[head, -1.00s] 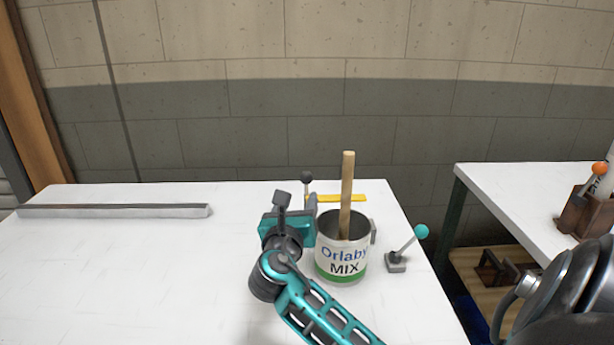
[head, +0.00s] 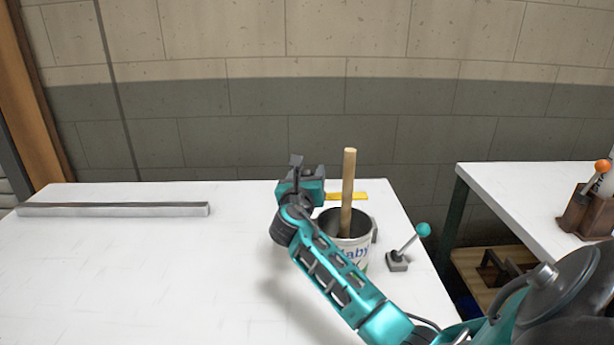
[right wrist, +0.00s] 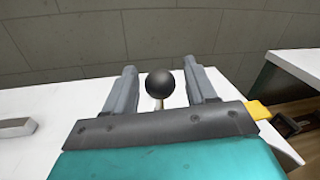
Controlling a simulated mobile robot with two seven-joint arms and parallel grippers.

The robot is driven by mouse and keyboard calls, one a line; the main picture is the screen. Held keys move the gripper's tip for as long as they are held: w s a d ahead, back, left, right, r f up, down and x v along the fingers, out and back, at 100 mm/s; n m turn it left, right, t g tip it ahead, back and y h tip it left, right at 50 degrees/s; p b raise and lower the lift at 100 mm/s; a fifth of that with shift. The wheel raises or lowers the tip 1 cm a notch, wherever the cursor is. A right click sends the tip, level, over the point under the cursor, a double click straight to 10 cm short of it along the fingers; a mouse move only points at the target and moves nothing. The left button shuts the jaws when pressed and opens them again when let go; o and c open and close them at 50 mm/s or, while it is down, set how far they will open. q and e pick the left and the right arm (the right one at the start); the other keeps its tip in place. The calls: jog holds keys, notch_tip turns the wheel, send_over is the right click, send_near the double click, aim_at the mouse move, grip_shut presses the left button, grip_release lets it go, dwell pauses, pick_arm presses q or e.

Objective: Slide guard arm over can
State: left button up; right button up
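The can (head: 363,258), white with lettering, stands upright near the right end of the white table, a wooden stick (head: 348,185) in it. My right forearm covers part of its front. Behind it lies the yellow guard arm (head: 347,196), its left part hidden by my right gripper (head: 314,171). In the right wrist view, a black ball knob (right wrist: 160,83) on a thin stem stands between the fingers of the right gripper (right wrist: 163,88). The fingers are open, with a gap visible on each side of the knob. The yellow guard arm also shows there (right wrist: 258,110). My left gripper is out of view.
A small lever with a teal knob (head: 423,230) stands just right of the can. A grey bar (head: 113,210) lies at the table's left back. A second white table (head: 530,195) bears an orange-knobbed device (head: 590,205) at the right.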

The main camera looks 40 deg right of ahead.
grip_shut()
dwell(0.3)
jog(key=p+v, duration=0.3)
jog(key=shift+s+r, duration=0.15)
jog(key=shift+s, duration=0.2)
jog(key=shift+s+a, duration=0.3)
jog(key=shift+s, duration=0.1)
grip_release()
